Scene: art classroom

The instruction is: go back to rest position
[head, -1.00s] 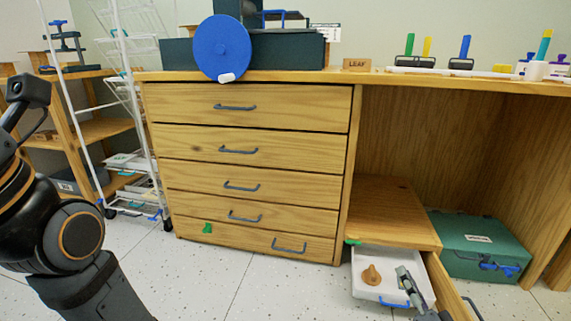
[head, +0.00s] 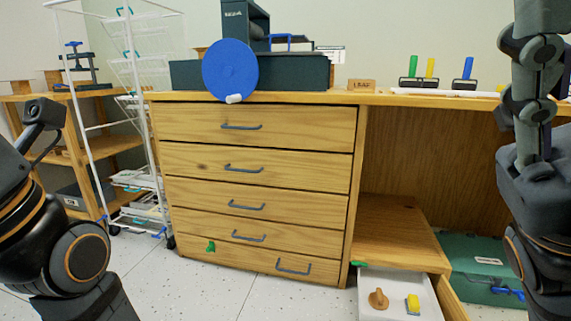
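My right arm stands raised at the right edge of the head view. The jointed dark grey parts of my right gripper (head: 535,90) show at its top, in front of the wall and desk and well above the open drawer. I cannot tell whether its fingers are open or shut, and I see nothing held. My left arm is at the left edge, with a dark end part (head: 45,112) in front of the shelf. The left gripper's fingers are not clear.
A white-lined drawer (head: 375,285) is pulled out at the lower right, holding a brown wooden piece (head: 378,299) and a small yellow and blue piece (head: 412,303). A green case (head: 470,262) is beside it. A wooden drawer cabinet (head: 255,150) and wire rack (head: 150,110) stand ahead.

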